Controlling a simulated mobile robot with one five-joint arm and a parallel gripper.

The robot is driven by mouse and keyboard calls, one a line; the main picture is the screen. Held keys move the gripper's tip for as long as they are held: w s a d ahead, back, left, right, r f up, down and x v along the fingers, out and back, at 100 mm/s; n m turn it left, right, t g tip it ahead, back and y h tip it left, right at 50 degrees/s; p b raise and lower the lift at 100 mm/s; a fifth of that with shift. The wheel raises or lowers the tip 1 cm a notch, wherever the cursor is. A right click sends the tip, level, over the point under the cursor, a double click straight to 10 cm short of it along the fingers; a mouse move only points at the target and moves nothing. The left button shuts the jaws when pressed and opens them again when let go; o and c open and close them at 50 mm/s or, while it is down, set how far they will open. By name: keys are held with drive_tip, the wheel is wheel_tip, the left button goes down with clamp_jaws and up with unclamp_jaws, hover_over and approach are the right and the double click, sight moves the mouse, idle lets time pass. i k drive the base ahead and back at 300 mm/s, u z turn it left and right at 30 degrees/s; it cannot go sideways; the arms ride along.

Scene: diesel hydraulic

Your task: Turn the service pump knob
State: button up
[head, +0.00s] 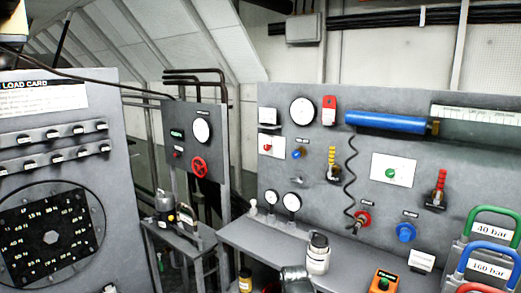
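Several knobs show in the head view, and their labels are too small to read, so I cannot tell which is the service pump knob. On the right grey panel (335,180) are a green knob on a white plate (390,172), a red round knob (363,218), a larger blue knob (405,232), a small blue knob (297,154) and a small red knob (267,146). A red handwheel (199,167) is on the middle panel (178,150), below a gauge. My gripper is not in view.
A grey bench (260,245) below the right panel bears a white canister (318,254). An orange box with a green button (384,282) and coloured handles marked in bar (490,250) are at lower right. A load card panel (50,130) fills the left. A black coiled cord (350,175) hangs down the right panel.

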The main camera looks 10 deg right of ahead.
sight(266, 148)
drive_tip(key=u, duration=0.6)
drive_tip(key=i, duration=1.2)
drive_tip(key=u, duration=1.4)
